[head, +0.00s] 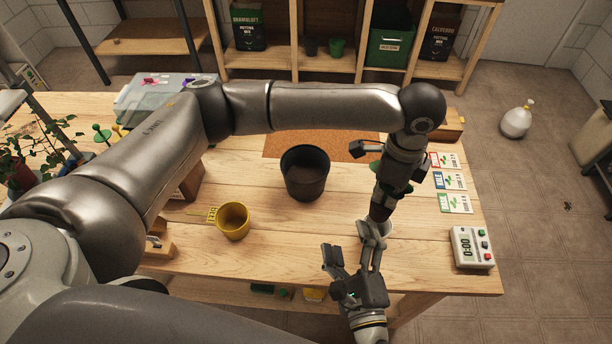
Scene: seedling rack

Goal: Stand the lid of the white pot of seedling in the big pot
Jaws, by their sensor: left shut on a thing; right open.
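The big pot (306,173) is black and stands upright on the table, with dark contents inside. My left gripper (382,205) points down to the right of it. It is shut on a small dark reddish-brown thing (380,212), mostly hidden by the fingers. Just below is a small whitish thing (375,234) that looks like the white pot; I cannot tell whether the two touch. My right gripper (352,252) is open near the front edge, one finger close beside the whitish thing. I cannot make out a lid or a seedling there.
A yellow pot (233,222) with a tag stands left of the big pot. A brown mat (280,147) lies behind it. Seed cards (450,181) and a timer (472,246) are at the right. Something green (376,165) shows behind my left wrist.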

